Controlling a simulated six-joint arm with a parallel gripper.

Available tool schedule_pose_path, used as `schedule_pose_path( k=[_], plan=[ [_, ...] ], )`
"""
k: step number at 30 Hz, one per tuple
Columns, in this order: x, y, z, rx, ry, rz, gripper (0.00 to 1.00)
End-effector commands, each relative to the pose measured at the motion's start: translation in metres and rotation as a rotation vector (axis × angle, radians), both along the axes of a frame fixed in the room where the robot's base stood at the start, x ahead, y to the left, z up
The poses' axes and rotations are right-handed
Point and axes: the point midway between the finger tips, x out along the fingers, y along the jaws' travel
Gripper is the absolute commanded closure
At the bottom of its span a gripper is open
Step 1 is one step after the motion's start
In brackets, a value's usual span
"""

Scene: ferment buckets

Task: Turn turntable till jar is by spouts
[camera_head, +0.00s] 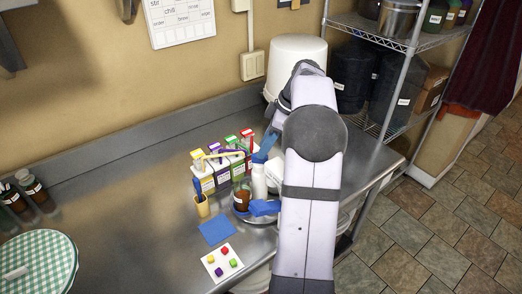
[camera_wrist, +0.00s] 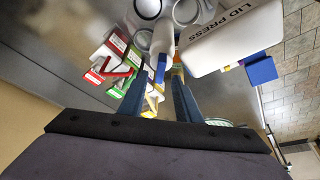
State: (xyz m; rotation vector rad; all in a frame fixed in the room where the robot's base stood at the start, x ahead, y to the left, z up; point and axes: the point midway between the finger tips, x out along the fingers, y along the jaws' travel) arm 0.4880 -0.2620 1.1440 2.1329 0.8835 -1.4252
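The jar (camera_head: 241,196), with reddish-brown contents, stands upright on the round grey turntable (camera_head: 243,216) in the head view. A white bottle (camera_head: 259,182) stands close to its right. Several cartons (camera_head: 207,178) with yellow, purple, green and red tops, seemingly the spouts, line up behind and left of the jar. My gripper (camera_head: 264,178) has two blue fingers set apart, one behind and one in front of the white bottle, by the turntable's right side. The fingers also show in the wrist view (camera_wrist: 168,82), with a gap between them. My arm hides part of the turntable; contact is unclear.
A yellow cup (camera_head: 202,207), a blue mat (camera_head: 216,230) and a white card with colored blocks (camera_head: 222,262) lie left and in front. A white bucket (camera_head: 298,57) stands behind. A white lid press (camera_wrist: 231,37) shows in the wrist view. The counter's left-middle is clear.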

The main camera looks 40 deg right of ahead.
Motion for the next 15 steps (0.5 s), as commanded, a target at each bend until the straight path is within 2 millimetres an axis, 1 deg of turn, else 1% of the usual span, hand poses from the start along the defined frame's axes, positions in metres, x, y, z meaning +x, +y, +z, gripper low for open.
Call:
schedule_pose_path(
  k=[3,7,10,15],
  plan=[
    [0.003,0.005,-0.012,0.003,0.003,0.002,0.70],
    [0.007,0.008,-0.023,0.002,0.001,0.000,0.70],
    [0.008,0.009,-0.028,0.002,0.000,-0.001,0.70],
    [0.009,0.009,-0.031,0.000,0.000,0.000,0.70]
  ],
)
